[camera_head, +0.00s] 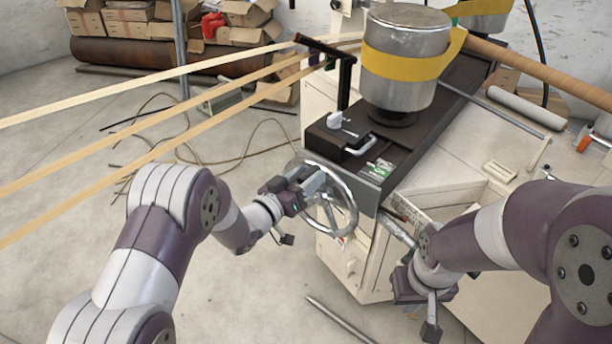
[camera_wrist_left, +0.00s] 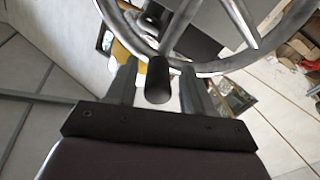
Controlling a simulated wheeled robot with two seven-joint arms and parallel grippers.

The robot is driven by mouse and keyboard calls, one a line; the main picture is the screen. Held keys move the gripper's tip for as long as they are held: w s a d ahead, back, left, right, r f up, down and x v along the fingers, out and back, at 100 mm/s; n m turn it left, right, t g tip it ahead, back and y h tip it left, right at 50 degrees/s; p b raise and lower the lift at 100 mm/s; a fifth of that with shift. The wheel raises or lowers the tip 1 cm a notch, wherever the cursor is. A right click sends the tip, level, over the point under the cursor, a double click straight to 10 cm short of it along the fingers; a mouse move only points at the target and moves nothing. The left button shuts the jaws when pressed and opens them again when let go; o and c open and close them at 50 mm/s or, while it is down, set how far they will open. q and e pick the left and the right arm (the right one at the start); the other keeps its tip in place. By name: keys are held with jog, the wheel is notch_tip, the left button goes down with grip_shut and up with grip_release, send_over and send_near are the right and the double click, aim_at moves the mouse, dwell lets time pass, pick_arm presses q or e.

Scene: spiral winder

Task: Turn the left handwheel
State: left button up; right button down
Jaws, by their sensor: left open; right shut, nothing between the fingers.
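The left handwheel (camera_head: 352,213) is a shiny metal spoked wheel on the near left side of the machine. Its rim (camera_wrist_left: 235,62) fills the top of the left wrist view. A dark cylindrical handle (camera_wrist_left: 158,80) sticks out from the rim toward my left gripper (camera_wrist_left: 158,88). My left gripper (camera_head: 318,184) is open, with one finger on each side of the handle; whether the fingers touch it cannot be told. My right gripper (camera_head: 400,232) is shut and empty, in front of the machine's right part, its tips partly hard to make out.
The machine carries a metal drum (camera_head: 403,60) with a yellow band on its dark top. Paper strips (camera_head: 140,127) cross the left side. A metal rod (camera_head: 340,320) lies on the floor below. Cardboard boxes (camera_head: 130,18) stand at the back left. Floor left of the wheel holds loose cables.

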pick_arm(q)
jog(key=shift+d, duration=0.15)
grip_shut()
